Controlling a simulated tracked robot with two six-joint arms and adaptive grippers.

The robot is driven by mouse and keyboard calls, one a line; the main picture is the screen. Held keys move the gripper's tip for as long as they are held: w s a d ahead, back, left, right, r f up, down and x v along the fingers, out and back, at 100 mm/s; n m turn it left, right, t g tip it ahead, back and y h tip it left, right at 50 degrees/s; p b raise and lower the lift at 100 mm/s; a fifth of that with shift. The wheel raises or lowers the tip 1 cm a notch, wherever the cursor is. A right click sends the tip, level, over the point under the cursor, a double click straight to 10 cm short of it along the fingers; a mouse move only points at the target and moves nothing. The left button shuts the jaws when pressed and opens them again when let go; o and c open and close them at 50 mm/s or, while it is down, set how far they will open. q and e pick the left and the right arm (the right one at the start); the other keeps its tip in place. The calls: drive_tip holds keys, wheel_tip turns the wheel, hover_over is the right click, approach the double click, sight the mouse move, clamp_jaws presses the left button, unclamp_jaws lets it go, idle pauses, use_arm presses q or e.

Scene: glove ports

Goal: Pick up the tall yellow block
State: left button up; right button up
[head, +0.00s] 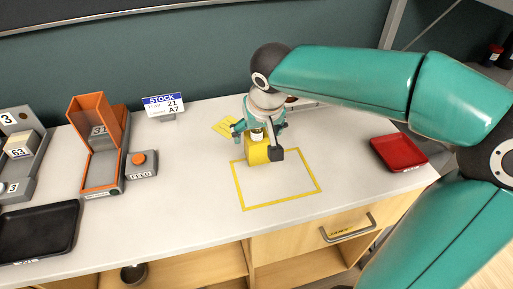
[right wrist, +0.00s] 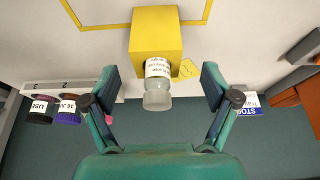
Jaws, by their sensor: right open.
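The yellow block (head: 257,153) stands at the back edge of the yellow taped outline on the worktop. It also shows at the top of the right wrist view (right wrist: 156,33). A small clear jar with a white label (right wrist: 158,85) is right against the block in that view; I cannot tell whether it stands on the block or beside it. My right gripper (head: 257,143) is over the block and partly hides it. In the right wrist view its fingers are spread wide, with the jar between them and touching neither. My left gripper is out of view.
A red tray (head: 399,152) lies to the right. An orange chute (head: 100,140), a feed button box (head: 141,164) and a black tray (head: 38,232) are to the left. A stock sign (head: 163,105) stands at the back. The taped area's front (head: 280,185) is clear.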

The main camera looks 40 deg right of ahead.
sight(257, 137)
drive_tip(key=x, duration=0.4)
drive_tip(key=shift+w+d+f, duration=0.1)
drive_tip(key=shift+w+d, duration=0.05)
drive_tip(key=shift+d, duration=0.2)
drive_tip(key=c, duration=1.4)
